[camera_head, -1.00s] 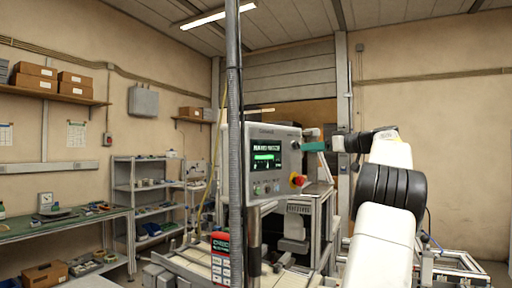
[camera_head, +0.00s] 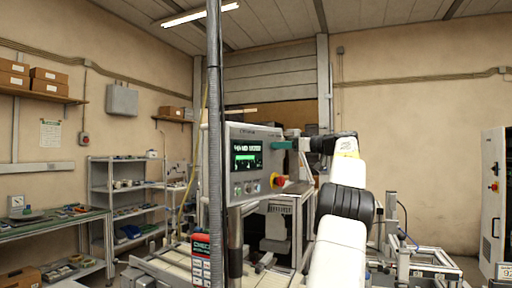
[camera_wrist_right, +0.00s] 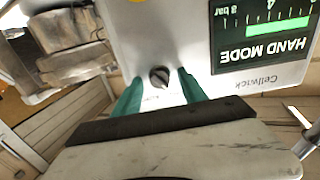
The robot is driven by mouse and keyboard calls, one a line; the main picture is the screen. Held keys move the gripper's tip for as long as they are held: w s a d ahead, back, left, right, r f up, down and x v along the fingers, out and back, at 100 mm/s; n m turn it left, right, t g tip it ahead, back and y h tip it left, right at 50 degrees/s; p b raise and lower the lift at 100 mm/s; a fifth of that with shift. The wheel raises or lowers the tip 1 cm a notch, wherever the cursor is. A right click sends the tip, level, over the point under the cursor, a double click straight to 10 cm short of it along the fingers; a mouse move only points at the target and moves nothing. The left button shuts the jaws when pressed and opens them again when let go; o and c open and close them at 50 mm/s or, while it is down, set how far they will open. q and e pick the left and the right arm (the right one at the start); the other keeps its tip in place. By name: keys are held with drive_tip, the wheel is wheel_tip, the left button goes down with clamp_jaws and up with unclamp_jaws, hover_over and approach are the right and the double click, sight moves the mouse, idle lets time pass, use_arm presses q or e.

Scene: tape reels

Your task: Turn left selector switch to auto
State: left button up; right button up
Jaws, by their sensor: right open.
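The grey control panel (camera_head: 234,177) stands on a post in the middle of the head view. In the right wrist view the panel face (camera_wrist_right: 183,30) shows upside down, with a display (camera_wrist_right: 262,36) reading "HAND MODE". A small dark selector knob (camera_wrist_right: 159,76) with a pointed handle sits beside the display. My right gripper (camera_wrist_right: 159,80) is open, its green fingers on either side of the knob; I cannot tell whether they touch it. In the head view my right gripper (camera_head: 284,145) is at the panel's upper right and hides the knob. My left gripper is out of view.
A red and yellow emergency stop (camera_head: 278,181) and small buttons (camera_head: 248,188) sit low on the panel. A grey vertical pole (camera_head: 215,130) stands just left of the panel. A red handheld unit (camera_head: 201,247) hangs below. A white cabinet (camera_head: 494,200) is at far right.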

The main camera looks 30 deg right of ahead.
clamp_jaws()
drive_tip(key=shift+m, duration=0.3)
drive_tip(key=m, duration=1.3)
drive_tip(key=shift+d, duration=0.1)
drive_tip(key=shift+m, duration=0.3)
idle(0.4)
unclamp_jaws()
